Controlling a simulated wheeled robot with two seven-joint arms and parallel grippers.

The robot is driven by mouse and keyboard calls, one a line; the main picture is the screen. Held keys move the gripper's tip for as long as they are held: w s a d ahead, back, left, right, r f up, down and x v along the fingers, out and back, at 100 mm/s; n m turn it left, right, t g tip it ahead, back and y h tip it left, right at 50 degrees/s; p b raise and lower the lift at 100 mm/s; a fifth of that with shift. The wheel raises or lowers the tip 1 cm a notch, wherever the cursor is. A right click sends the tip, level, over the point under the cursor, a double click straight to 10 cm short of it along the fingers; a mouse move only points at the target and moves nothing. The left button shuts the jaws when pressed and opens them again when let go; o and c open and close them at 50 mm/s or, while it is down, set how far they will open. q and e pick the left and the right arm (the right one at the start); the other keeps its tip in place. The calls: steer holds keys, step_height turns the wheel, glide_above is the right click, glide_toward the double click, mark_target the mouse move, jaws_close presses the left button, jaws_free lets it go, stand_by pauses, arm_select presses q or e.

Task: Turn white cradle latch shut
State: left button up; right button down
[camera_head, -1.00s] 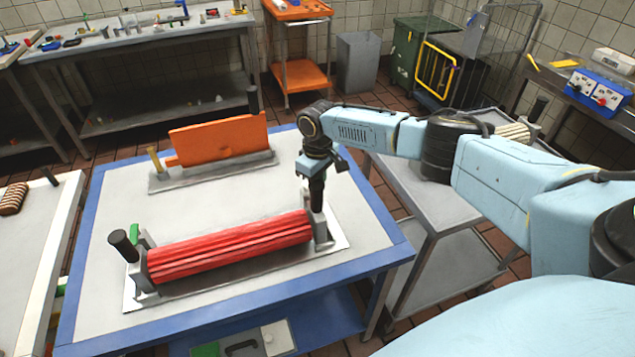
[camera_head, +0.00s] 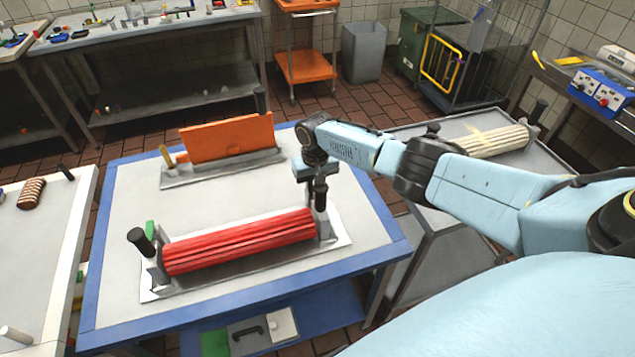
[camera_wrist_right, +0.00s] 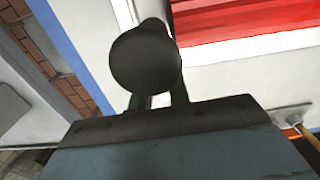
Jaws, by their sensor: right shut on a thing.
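A red ribbed roller (camera_head: 240,241) lies in a grey cradle (camera_head: 220,273) on a white base plate on the blue-edged table. Black handles stand at both ends of the cradle; the left one (camera_head: 140,241) leans outward beside a small green part (camera_head: 150,230). My right gripper (camera_head: 319,183) comes down from above at the cradle's right end and is shut on the right black handle (camera_head: 321,200). In the right wrist view the handle's round black end (camera_wrist_right: 145,60) shows at the jaws, with the red roller (camera_wrist_right: 245,20) beyond. My left gripper is not in view.
An orange block (camera_head: 228,138) stands in another grey holder (camera_head: 222,170) at the table's back. The white table middle is clear.

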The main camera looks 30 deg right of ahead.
steer(key=shift+w+r+m, duration=0.1)
steer(key=shift+m, duration=0.2)
steer(key=c, duration=1.3)
jaws_free()
steer(key=shift+a, duration=0.1)
steer(key=shift+r, duration=0.1)
steer(key=shift+r, duration=0.35)
step_height(320, 180, up, 12)
steer(key=shift+r+p, duration=0.25)
steer(key=shift+p, duration=0.7)
